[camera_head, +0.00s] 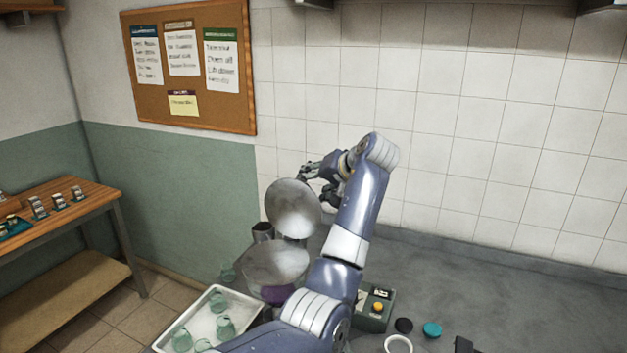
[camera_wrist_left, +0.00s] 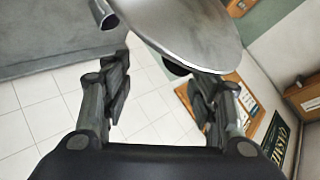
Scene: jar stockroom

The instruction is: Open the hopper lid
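The hopper (camera_head: 275,264) is a metal bowl on the counter at the middle of the head view, partly hidden by my left arm. Its round metal lid (camera_head: 293,208) stands tilted steeply up above the bowl. The lid also fills the top of the left wrist view (camera_wrist_left: 195,28), with a dark round part (camera_wrist_left: 176,69) at its lower edge. My left gripper (camera_head: 319,184) is at the upper right of the lid, on its wall side. In the left wrist view its fingers (camera_wrist_left: 158,75) are apart, with nothing clearly held between them. A dark part (camera_head: 463,345) at the bottom edge may be my right gripper.
A white tray (camera_head: 161,340) with green glass jars stands left of the hopper. A control box (camera_head: 374,309), dark and teal discs (camera_head: 432,329) and a white ring (camera_head: 397,344) lie to the right. The counter's right back (camera_head: 520,295) is clear. A tiled wall stands behind.

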